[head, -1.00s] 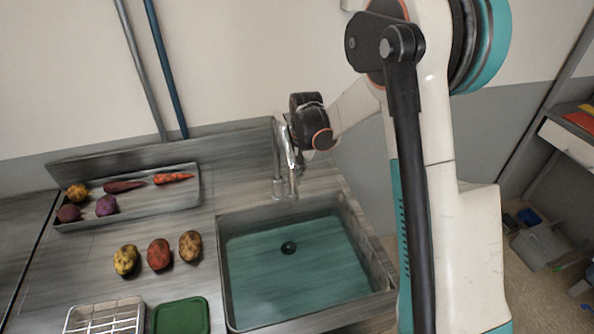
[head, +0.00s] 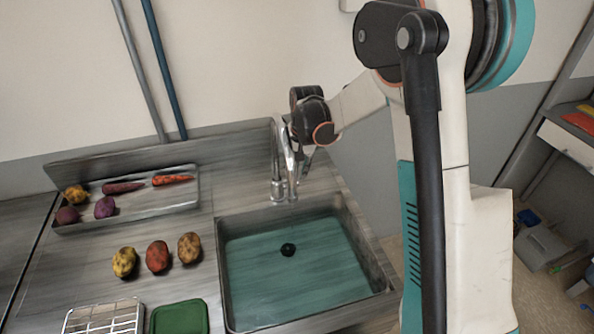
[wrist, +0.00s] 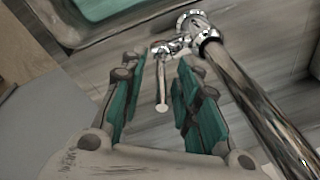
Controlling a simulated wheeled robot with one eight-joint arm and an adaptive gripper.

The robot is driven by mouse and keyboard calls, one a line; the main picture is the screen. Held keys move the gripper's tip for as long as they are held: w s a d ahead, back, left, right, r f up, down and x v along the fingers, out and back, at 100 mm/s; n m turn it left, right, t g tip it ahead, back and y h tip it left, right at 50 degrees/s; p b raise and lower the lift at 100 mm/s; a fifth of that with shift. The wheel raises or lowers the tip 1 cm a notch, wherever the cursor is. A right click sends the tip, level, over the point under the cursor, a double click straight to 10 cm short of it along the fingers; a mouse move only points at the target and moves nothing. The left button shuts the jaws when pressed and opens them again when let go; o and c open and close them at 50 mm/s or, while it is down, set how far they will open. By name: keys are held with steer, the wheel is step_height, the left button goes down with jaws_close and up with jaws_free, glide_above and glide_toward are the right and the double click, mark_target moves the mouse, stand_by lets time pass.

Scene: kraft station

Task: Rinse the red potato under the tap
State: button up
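The red potato (head: 158,256) lies on the counter left of the sink, between a yellow potato (head: 124,262) and a brown one (head: 189,248). The chrome tap (head: 278,170) stands at the sink's back edge; no water stream is visible. In the wrist view, my gripper (wrist: 160,100) is open, its teal fingers apart on either side of the tap's thin lever (wrist: 162,85). I see gaps on both sides of the lever. In the head view the fingers are mostly hidden behind the tap and wrist. The sink (head: 222,270) has a teal floor with a dark drain.
A tray (head: 150,211) at the back left holds carrots and several round vegetables. A wire rack (head: 103,318) and a green pad (head: 180,318) lie at the front. A wall stands close behind the tap. The counter between potatoes and tap is clear.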

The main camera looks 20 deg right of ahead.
step_height(320, 180, up, 10)
steer(key=s, duration=0.1)
steer(key=shift+s+d, duration=0.25)
steer(key=shift+s, duration=0.05)
steer(key=shift+f, duration=0.15)
steer(key=shift+c, duration=0.3)
